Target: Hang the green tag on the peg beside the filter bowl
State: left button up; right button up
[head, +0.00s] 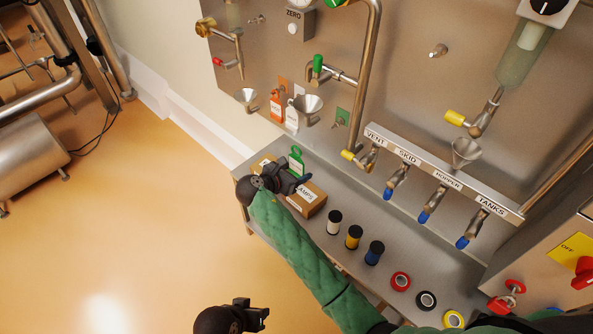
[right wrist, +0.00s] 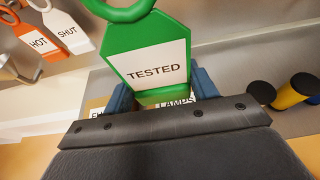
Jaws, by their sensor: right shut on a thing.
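The green tag (head: 297,158), with a ring on top, stands upright in my right gripper (head: 299,181). In the right wrist view the tag (right wrist: 122,46) shows a white "TESTED" label, and the gripper (right wrist: 163,95) is shut on its lower end. A clear greenish filter bowl (head: 523,57) is on the panel at upper right, with a bare metal peg (head: 438,50) to its left.
An orange "HOT" tag (right wrist: 38,40) and a white "SHUT" tag (right wrist: 68,30) hang on the panel. Below my right gripper is a cardboard box (head: 312,202) on the grey shelf (head: 350,190). Capped bottles, such as the yellow one (head: 353,237), and blue-tipped valves (head: 424,216) are to the right.

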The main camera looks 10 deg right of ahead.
jog(key=shift+s+a, duration=0.1)
jog(key=s+a+p, duration=0.4)
jog(key=a+p, duration=0.1)
jog(key=shift+s+a+p, duration=0.25)
jog(key=shift+a+p, duration=0.05)
jog(key=shift+a, duration=0.1)
dwell(0.8)
dwell(0.9)
